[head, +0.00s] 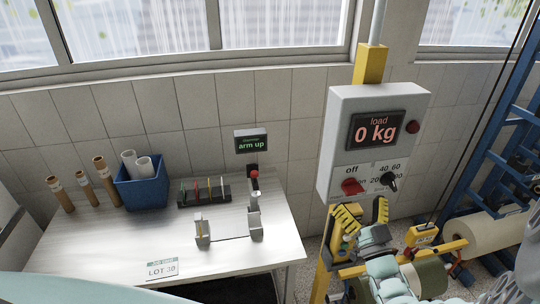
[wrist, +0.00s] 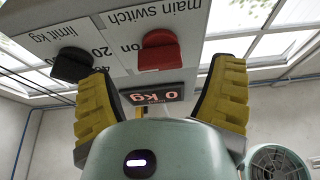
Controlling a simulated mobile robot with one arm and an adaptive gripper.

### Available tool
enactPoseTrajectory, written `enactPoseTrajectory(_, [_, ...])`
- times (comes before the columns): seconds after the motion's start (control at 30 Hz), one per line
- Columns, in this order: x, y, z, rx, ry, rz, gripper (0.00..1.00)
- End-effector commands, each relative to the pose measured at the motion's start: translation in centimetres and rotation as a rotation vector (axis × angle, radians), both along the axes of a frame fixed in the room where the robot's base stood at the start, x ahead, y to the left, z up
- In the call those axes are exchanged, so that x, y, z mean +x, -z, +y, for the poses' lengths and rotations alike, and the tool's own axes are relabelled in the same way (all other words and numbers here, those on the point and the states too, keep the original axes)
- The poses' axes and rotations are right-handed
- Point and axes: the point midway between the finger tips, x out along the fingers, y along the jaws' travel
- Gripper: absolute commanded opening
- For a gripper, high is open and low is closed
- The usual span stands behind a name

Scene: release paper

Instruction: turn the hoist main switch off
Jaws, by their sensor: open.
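The red main switch (head: 352,186) sits at the lower left of the grey hoist control box (head: 342,125), under the word "off". It also shows in the wrist view (wrist: 158,52), upside down, with "on" beside it. I cannot tell its exact pointing direction. The black limit knob (head: 389,182) is to its right; in the wrist view the knob (wrist: 70,66) is at left. My gripper (head: 362,212) is open and empty just below the box. In the wrist view its yellow-padded fingers (wrist: 160,78) spread apart, with the red switch beyond the gap, apparently untouched.
The box display (head: 377,130) reads load 0 kg, with a red button (head: 413,127) at right. A workbench (head: 100,232) with a blue bin (head: 141,190) and tubes stands left. A blue rack (head: 510,130) and paper roll (head: 490,234) stand right.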

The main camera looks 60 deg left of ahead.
Motion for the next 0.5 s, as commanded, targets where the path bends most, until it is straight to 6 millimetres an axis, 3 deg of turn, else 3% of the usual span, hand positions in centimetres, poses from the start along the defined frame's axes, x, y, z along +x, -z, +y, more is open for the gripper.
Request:
enactPoseTrajectory(0.2, [1.1,-1.1,2.6,0.002,0.000,-0.003,0.83])
enactPoseTrajectory(0.5, [1.4,-1.5,3.5,-0.001,0.001,-0.002,0.83])
